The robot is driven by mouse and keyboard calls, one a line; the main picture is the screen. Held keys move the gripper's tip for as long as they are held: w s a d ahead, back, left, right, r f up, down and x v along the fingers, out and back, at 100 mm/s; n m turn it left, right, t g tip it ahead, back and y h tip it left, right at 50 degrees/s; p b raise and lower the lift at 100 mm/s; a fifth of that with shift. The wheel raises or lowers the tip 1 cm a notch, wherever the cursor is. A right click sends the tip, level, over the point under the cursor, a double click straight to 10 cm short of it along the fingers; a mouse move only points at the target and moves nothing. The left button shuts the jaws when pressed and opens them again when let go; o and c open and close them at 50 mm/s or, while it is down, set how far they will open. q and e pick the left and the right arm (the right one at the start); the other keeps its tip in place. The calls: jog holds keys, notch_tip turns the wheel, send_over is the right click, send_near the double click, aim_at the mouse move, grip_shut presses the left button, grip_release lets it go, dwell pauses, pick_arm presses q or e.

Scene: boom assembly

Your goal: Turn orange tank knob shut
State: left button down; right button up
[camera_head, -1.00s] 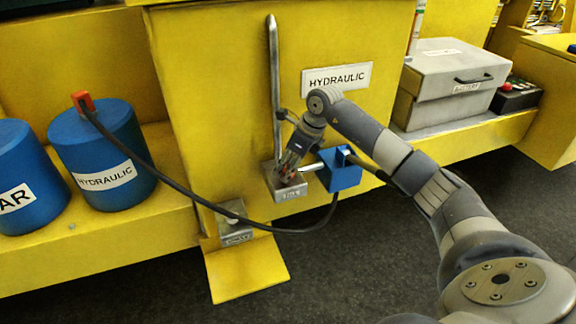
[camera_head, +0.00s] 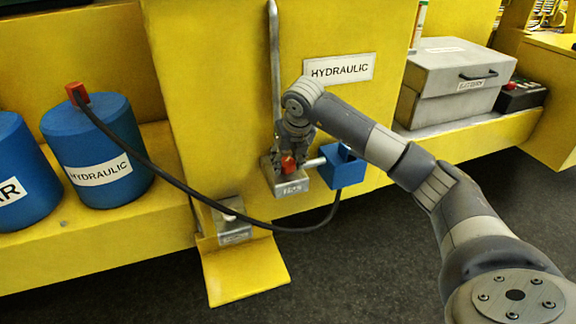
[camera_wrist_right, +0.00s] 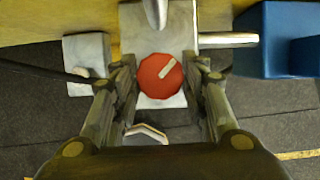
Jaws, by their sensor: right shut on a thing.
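The orange-red tank knob (camera_head: 288,163) sits on a grey metal block (camera_head: 291,186) low on the yellow panel. In the right wrist view the round knob (camera_wrist_right: 153,85) faces me, with a pale stripe slanting up to the right. My right gripper (camera_wrist_right: 161,76) has one finger on each side of the knob and is shut on it. In the head view this gripper (camera_head: 290,150) reaches down to the block from above, and its fingers partly hide the knob. My left gripper is in neither view.
A blue box (camera_head: 343,170) joins the block's right side by a short pipe. A black hose (camera_head: 185,188) runs from it to a blue HYDRAULIC tank (camera_head: 97,140). A metal pipe (camera_head: 274,60) rises above the block. A yellow pedal (camera_head: 245,270) lies below left.

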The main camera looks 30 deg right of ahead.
jog(key=m+h+b, duration=0.1)
jog(key=m, duration=0.1)
jog(key=m+h+b, duration=0.1)
jog(key=m+b, duration=0.1)
jog(key=m, duration=0.1)
jog(key=shift+w+a+m+g, duration=0.15)
jog(key=shift+m+g, duration=0.15)
jog(key=shift+g, duration=0.1)
jog(key=shift+r+m+g+h+b, duration=0.1)
jog(key=shift+m+g+h+b, duration=0.5)
jog(key=shift+m, duration=1.1)
jog(key=o, duration=1.1)
jog(key=shift+c, duration=0.2)
jog(key=v, duration=1.2)
